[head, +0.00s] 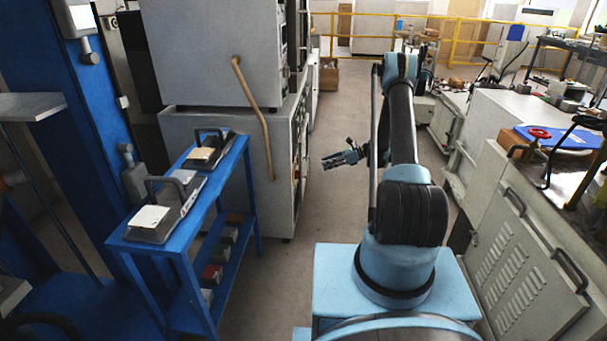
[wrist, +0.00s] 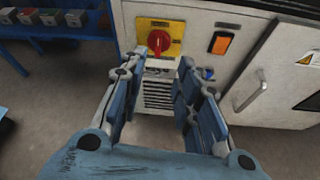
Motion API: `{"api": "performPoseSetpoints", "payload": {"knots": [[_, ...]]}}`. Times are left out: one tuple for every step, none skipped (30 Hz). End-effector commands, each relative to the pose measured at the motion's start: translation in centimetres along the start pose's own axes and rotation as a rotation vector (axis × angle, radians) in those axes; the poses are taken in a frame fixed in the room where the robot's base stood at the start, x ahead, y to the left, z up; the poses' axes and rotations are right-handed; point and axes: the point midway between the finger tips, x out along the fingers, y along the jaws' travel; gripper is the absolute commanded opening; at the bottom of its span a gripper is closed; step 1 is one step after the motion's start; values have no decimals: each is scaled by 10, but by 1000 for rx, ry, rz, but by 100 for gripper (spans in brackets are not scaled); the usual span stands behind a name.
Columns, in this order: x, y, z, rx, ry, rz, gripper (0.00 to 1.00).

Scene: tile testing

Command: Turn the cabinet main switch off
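The cabinet main switch (wrist: 158,40) is a red rotary knob on a yellow plate, on the front of the grey cabinet (wrist: 197,14). It shows in the wrist view at the top centre. My gripper (wrist: 170,60) is open, its two fingers spread in front of the switch with nothing between them. The fingertips appear near the lower part of the yellow plate; I cannot tell if they touch it. In the head view my gripper (head: 340,160) points left toward the front of the grey cabinet (head: 215,165), where the switch is not clearly visible.
An orange rocker button (wrist: 221,42) sits right of the switch, with a door handle (wrist: 250,90) further right. A blue shelf table (head: 215,185) with devices stands at left in the head view. A louvred cabinet (head: 510,260) is at right. Floor between is clear.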

Motion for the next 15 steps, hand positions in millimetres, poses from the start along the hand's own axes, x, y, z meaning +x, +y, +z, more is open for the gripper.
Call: {"api": "performPoseSetpoints", "payload": {"knots": [[10, 1, 0, -1, 0, 2, 30], [16, 1, 0, -2, 1, 3, 30], [23, 1, 0, -2, 1, 3, 30], [28, 0, 0, -2, 1, 2, 30], [33, 0, 0, -2, 1, 2, 30], [40, 0, 0, -1, 1, 3, 30], [46, 1, 0, -1, 1, 3, 30], [51, 1, 0, -1, 1, 2, 30], [58, 0, 0, -1, 1, 2, 30], [63, 0, 0, -1, 1, 2, 30], [69, 1, 0, -1, 1, 3, 30], [76, 1, 0, -2, 1, 3, 30], [81, 0, 0, -2, 1, 2, 30], [86, 0, 0, -2, 1, 2, 30], [93, 1, 0, -2, 1, 3, 30]]}}
